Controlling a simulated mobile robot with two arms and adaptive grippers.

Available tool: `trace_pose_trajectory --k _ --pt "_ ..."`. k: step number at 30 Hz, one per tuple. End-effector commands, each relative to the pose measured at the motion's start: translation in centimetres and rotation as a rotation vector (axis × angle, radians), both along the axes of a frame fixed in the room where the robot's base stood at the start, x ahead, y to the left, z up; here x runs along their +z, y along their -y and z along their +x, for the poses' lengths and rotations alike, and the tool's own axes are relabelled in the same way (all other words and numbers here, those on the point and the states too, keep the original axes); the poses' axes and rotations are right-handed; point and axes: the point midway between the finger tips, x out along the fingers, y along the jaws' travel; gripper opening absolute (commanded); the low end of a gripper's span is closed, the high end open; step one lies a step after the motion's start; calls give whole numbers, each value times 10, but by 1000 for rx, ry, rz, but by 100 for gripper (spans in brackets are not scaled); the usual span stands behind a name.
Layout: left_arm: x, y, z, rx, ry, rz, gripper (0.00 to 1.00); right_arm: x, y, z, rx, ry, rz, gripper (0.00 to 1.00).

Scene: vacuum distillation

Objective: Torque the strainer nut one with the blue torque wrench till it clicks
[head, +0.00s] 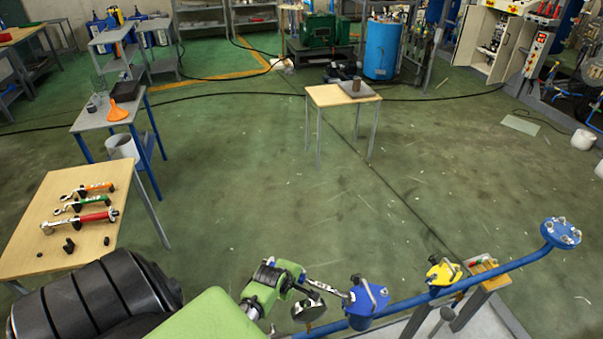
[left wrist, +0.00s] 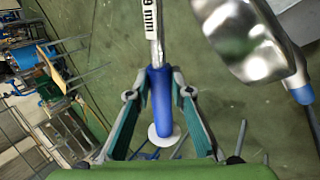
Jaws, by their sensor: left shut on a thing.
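The blue torque wrench shows its blue handle (left wrist: 161,100) and a shiny shaft with printed markings in the left wrist view. My left gripper (left wrist: 160,112) is shut on that handle. In the head view my left gripper (head: 290,282) is at the bottom centre. A shiny metal wrench shaft (head: 326,288) reaches from it towards the blue strainer flange (head: 371,299) with upright studs. I cannot tell whether the wrench head touches a nut there. A yellow flanged part (head: 443,274) stands farther along the blue pipe. My right gripper is not in view.
The blue pipe (head: 515,263) rises to a blue end flange (head: 561,232) at the right. A wooden table (head: 85,195) at the left bears wrenches with orange, green and red handles. A small table (head: 325,96) stands on open floor. A large shiny metal part (left wrist: 240,40) fills the wrist view's upper right.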

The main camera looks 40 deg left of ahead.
Motion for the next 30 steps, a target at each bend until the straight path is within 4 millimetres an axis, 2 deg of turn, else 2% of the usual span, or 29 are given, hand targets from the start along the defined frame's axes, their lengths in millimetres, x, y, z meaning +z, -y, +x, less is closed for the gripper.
trace_pose_trajectory --k 13,24,30 --pt "3 0 -4 45 8 5 0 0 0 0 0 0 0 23" --pt "2 -9 21 -109 9 4 0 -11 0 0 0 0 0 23" --pt "2 -9 24 -136 6 3 0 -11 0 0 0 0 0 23"
